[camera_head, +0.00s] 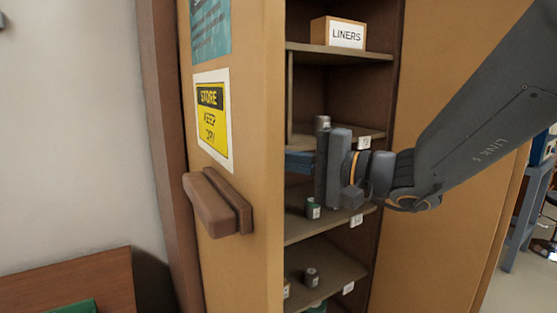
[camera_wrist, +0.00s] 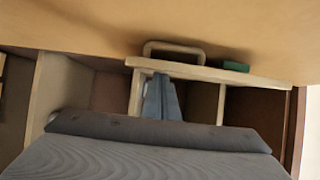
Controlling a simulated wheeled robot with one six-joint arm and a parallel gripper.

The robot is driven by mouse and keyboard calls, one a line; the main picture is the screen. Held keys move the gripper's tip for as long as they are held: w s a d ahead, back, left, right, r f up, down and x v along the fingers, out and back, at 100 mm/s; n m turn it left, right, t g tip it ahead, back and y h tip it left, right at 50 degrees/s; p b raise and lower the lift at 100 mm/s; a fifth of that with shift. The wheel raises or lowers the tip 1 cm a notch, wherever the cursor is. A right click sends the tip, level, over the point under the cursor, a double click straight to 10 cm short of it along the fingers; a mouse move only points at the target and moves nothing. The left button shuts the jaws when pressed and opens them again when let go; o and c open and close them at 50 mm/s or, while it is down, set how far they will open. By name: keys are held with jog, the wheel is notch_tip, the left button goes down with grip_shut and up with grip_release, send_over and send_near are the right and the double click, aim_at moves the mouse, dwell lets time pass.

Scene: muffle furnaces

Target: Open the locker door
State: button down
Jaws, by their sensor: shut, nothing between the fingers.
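The locker door (camera_head: 257,130) stands partly open at the left of the locker in the head view, with shelves showing behind it. Its brown handle (camera_head: 212,205) is on the outer face. My gripper (camera_head: 300,162) reaches in from the right, past the door's free edge. Its blue fingers are shut and empty on the inner side, their tips partly hidden by the door. In the wrist view the fingers (camera_wrist: 162,98) lie just below the pale, edge-on door (camera_wrist: 225,75), with the loop-shaped handle (camera_wrist: 175,47) on its far side. I cannot tell whether they touch the door.
Locker shelves hold a LINERS box (camera_head: 338,33) and small containers, including one (camera_head: 313,208) below my gripper. The other locker front (camera_head: 430,75) is at the right. A brown desk (camera_head: 75,290) stands at lower left, near the door's outer side.

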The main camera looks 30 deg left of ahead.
jog(key=w+d+b, duration=0.2)
jog(key=d+b, duration=0.3)
jog(key=d, duration=0.6)
jog(key=shift+d, duration=0.25)
jog(key=shift+w, duration=0.1)
